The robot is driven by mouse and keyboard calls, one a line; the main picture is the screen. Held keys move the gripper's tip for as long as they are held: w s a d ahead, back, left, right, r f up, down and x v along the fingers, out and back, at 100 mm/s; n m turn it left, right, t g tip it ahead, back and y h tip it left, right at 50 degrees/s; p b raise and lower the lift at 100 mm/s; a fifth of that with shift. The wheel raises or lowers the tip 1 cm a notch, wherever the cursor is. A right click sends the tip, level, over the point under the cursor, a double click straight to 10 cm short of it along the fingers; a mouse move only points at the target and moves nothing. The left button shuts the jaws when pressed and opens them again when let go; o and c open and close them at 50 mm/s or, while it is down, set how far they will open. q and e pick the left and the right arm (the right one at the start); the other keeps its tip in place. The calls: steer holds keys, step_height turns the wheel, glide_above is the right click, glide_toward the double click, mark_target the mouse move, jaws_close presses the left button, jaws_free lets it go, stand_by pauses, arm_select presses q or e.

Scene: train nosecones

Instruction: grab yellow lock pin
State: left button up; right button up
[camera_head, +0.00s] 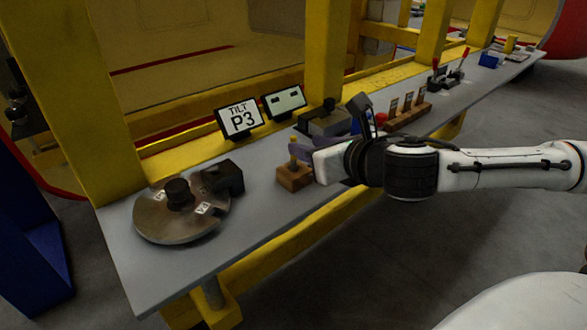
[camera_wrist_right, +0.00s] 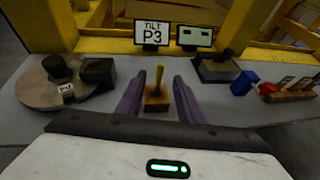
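The yellow lock pin (camera_wrist_right: 159,75) stands upright in a small wooden block (camera_wrist_right: 157,101) on the grey bench. In the head view the pin (camera_head: 293,158) shows above its wooden block (camera_head: 294,178), just left of my right gripper. My right gripper (camera_wrist_right: 158,88) is open, with its purple fingers apart on the left and right of the pin and block. In the head view the right gripper (camera_head: 302,155) reaches in from the right; one finger partly hides behind its white body. I cannot tell whether a finger touches the pin. My left gripper is not in view.
A round metal disc (camera_head: 153,224) with a black knob and a black block (camera_head: 223,177) lie left of the pin. The TILT P3 sign (camera_head: 240,118) and a second sign (camera_head: 284,101) stand behind. A wooden rack (camera_head: 407,114) is further right. The bench front is clear.

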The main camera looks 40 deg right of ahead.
mark_target(293, 159)
steer(key=p+x, duration=0.1)
steer(key=x, duration=0.6)
steer(key=shift+w+f, duration=0.25)
jaws_close()
